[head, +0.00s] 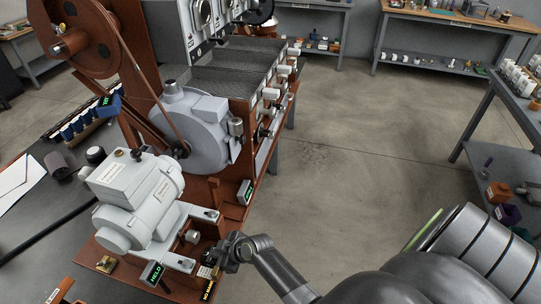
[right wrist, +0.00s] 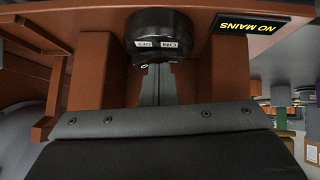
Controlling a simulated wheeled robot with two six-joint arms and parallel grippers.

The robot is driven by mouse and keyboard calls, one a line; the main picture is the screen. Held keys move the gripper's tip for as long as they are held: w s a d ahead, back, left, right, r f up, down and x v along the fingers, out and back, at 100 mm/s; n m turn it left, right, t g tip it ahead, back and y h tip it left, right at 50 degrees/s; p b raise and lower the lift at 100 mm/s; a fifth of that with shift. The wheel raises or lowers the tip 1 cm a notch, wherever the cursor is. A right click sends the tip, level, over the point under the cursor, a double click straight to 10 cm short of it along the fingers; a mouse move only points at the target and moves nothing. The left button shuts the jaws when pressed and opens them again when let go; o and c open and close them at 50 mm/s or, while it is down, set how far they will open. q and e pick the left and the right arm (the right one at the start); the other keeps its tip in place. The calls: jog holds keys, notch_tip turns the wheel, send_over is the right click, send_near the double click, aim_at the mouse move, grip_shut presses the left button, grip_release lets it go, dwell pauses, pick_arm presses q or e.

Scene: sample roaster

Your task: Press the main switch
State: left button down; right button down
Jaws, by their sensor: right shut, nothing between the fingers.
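The main switch (right wrist: 163,28) is a black round knob with white ON and OFF labels, upside down in the right wrist view. It sits on the brown frame, at the top middle of that view. My right gripper (right wrist: 156,72) is shut and empty, its fingertips right at the lower edge of the switch; I cannot tell whether they touch. In the head view the right gripper (head: 222,257) is at the front end of the roaster frame, and the switch is mostly hidden there. My left gripper is not in view.
A black NO MAINS display (right wrist: 252,25) is beside the switch. A grey motor (head: 135,195) and a green-lit display (head: 153,273) stand to the left of my gripper. A grey blower (head: 195,125) is behind. Open floor (head: 345,130) lies to the right.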

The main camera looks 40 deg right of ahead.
jog(key=shift+f, duration=0.15)
jog(key=shift+w+d, duration=0.1)
jog(key=shift+d, duration=0.15)
jog(key=shift+w+d+f+b, duration=0.15)
jog(key=shift+w+d+b, duration=0.2)
jog(key=shift+b, duration=0.3)
jog(key=shift+s+a+r+p, duration=0.2)
jog(key=shift+s+r+p, duration=0.1)
jog(key=shift+r+p, duration=0.25)
jog(key=r, duration=0.3)
jog(key=shift+a+r+h, duration=0.2)
jog(key=shift+r+h, duration=0.05)
jog(key=shift+h, duration=0.05)
jog(key=v, duration=1)
jog(key=s+d+f+m+g+h, duration=0.1)
jog(key=s+d+f+m, duration=0.15)
jog(key=f, duration=0.55)
jog(key=s+d+f+m+g+h, duration=0.1)
jog(key=s+d+f, duration=0.15)
jog(key=f, duration=0.55)
jog(key=s+d+f+m+g+h+p, duration=0.1)
jog(key=s+d+f+m+g+h, duration=0.1)
jog(key=s+f, duration=1.1)
jog(key=shift+s+d+f+m+p, duration=0.3)
jog(key=shift+s+d+m, duration=0.3)
jog(key=shift+d, duration=0.45)
